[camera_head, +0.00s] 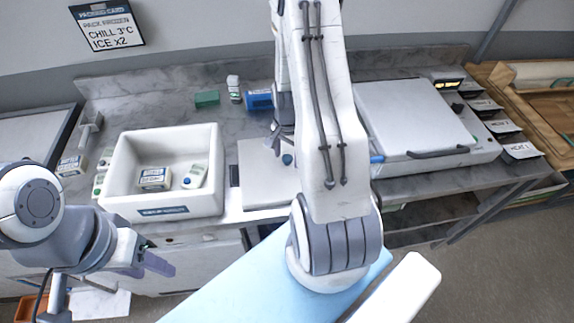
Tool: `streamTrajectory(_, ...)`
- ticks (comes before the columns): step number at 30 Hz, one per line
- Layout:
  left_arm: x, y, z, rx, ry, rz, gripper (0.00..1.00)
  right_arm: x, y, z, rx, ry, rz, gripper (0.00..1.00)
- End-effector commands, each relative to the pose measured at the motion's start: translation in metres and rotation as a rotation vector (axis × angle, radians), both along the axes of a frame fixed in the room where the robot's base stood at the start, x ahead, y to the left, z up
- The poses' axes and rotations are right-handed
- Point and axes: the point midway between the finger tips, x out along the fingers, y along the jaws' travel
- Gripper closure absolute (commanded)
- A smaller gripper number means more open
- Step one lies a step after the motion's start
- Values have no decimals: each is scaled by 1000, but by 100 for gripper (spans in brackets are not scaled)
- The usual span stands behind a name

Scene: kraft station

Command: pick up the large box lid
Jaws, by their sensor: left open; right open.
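The white open-topped box (212,190) stands on the counter left of centre, with a small labelled carton (154,179) and a white-and-green pack (194,176) inside. A pale flat slab (262,185) lies right of the box, partly hidden by my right arm. I cannot tell whether it is the large box lid; no lid is clearly identifiable. My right gripper (284,148) points down over the slab's far part, open, its fingers partly hidden by my arm. I cannot tell whether it touches anything. My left gripper (152,262) is open and empty in front of the counter, below the box.
A grey machine with a flat hinged-looking cover (410,110) and dark handle stands at right, with several label cards beyond it. A green block (207,98) and a blue pack (259,99) sit at the back. The counter behind the white box is mostly clear.

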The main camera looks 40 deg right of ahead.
Motion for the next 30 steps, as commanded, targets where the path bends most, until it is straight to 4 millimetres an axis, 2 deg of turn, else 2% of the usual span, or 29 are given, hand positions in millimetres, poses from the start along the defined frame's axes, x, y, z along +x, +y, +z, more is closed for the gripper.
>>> streamTrajectory(1,0,0,0,0,0,0,50,0,0,0,0,0,0,25)
streamTrajectory(2,0,0,0,0,0,0,50,0,0,0,0,0,0,33)
streamTrajectory(3,0,0,0,0,0,0,50,0,0,0,0,0,0,48)
streamTrajectory(7,0,0,0,0,0,0,50,0,0,0,0,0,0,98)
streamTrajectory(21,0,0,-2,0,0,0,50,0,-1,4,-1,-1,0,100)
streamTrajectory(26,0,0,-6,0,0,1,50,1,-1,20,-2,-4,0,100)
streamTrajectory(30,0,0,-12,0,0,2,50,1,-1,44,-4,-6,0,100)
